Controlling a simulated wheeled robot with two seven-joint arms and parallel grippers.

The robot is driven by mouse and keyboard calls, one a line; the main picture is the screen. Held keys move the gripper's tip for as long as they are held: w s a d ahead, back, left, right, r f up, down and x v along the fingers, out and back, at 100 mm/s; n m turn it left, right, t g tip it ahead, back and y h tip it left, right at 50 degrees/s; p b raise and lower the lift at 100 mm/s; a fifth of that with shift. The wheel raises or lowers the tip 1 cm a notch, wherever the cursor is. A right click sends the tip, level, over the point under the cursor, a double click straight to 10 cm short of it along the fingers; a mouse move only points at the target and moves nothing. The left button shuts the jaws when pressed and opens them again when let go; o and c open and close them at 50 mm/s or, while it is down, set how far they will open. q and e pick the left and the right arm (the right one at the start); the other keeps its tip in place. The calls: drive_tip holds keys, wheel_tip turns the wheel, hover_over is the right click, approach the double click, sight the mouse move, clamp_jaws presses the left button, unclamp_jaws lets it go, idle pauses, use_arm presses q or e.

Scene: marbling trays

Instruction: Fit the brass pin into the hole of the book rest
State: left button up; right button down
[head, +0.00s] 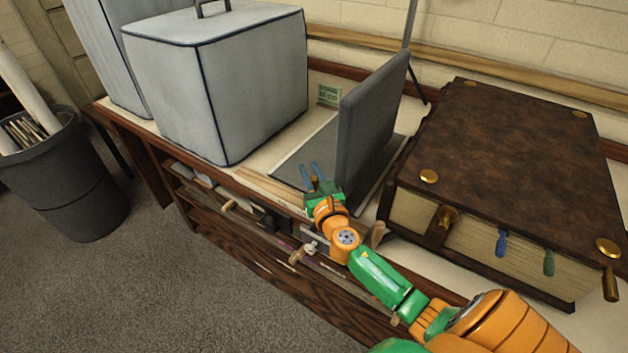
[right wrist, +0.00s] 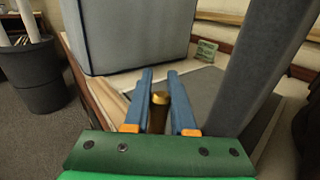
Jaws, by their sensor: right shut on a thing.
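My right gripper (head: 311,170) is low in front of the dark grey upright panel, over the front part of the table. In the right wrist view its blue fingers (right wrist: 160,76) are closed around the brass pin (right wrist: 159,98), whose round golden end shows between them. The pin is hard to make out in the head view. The grey upright panel (head: 372,125), which looks like the book rest, stands on a flat base just right of the fingers; it also shows in the right wrist view (right wrist: 250,70). I cannot see its hole. My left gripper is out of view.
A large covered grey box (head: 215,85) stands left of the gripper. A thick brown book (head: 520,140) with brass studs lies at the right. A green card (head: 329,95) is behind the panel. The table front has shelves with small tools. A dark bin (head: 65,175) stands on the floor.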

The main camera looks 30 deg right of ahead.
sight(316, 185)
drive_tip(key=shift+f+b, duration=0.35)
drive_tip(key=shift+f, duration=0.15)
drive_tip(key=shift+r, duration=0.1)
drive_tip(key=c, duration=0.7)
unclamp_jaws()
drive_tip(key=v, duration=0.7)
drive_tip(key=shift+s, duration=0.1)
